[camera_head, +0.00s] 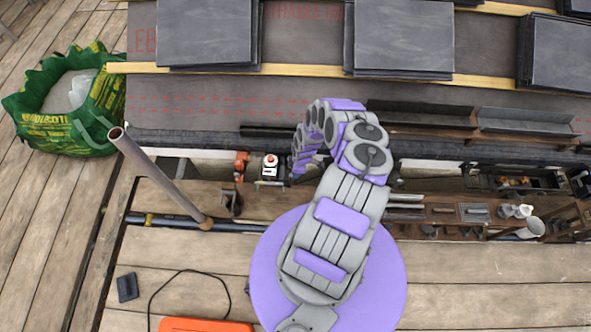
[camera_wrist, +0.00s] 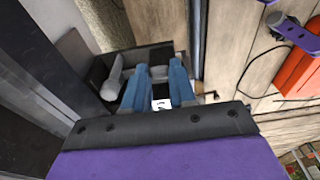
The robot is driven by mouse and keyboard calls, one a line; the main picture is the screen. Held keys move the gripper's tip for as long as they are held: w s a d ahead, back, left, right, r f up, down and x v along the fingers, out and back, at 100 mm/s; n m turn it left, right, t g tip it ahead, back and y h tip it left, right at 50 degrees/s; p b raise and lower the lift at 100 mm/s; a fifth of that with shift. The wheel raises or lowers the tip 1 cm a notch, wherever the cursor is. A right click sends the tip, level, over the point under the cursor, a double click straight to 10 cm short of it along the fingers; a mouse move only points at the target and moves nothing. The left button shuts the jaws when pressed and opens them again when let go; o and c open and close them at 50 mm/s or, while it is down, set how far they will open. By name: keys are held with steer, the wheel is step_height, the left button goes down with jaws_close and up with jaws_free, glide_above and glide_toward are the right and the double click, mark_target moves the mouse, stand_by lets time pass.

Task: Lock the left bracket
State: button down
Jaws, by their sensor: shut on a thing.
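My gripper (camera_wrist: 158,78) has two blue fingers close together in the wrist view. They are shut on a small grey part in a dark box-shaped fitting (camera_wrist: 150,57), which looks like the left bracket. A grey rounded piece (camera_wrist: 112,76) stands just left of the fingers. A small white patch (camera_wrist: 162,104) shows between the finger bases. In the head view my arm curls down at the roof's lower edge, and its fingertips are hard to make out.
A tilted metal pipe (camera_head: 160,178) stands at left, near a green bag (camera_head: 66,105). Dark tiles (camera_head: 208,35) lie stacked on the roof. A wooden rack (camera_head: 450,212) with tools and cups is at right. An orange case (camera_head: 205,325) and cable (camera_head: 188,272) lie on the deck.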

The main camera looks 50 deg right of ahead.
steer(key=t+y+b, duration=0.1)
steer(key=s+d+f+t+y+b, duration=0.1)
steer(key=b, duration=0.1)
steer(key=shift+f+t, duration=0.1)
steer(key=shift+t, duration=0.3)
stand_by(0.3)
steer(key=shift+s+d+f+t+y, duration=0.1)
steer(key=shift+d+f+t+y, duration=0.1)
steer(key=shift+t+y, duration=0.2)
steer(key=shift+s+d+f+t+y, duration=0.1)
steer(key=shift+s+f+t+y, duration=0.1)
steer(key=shift+t+y, duration=0.25)
steer(key=shift+w, duration=0.1)
stand_by(0.5)
steer(key=c, duration=0.9)
jaws_free()
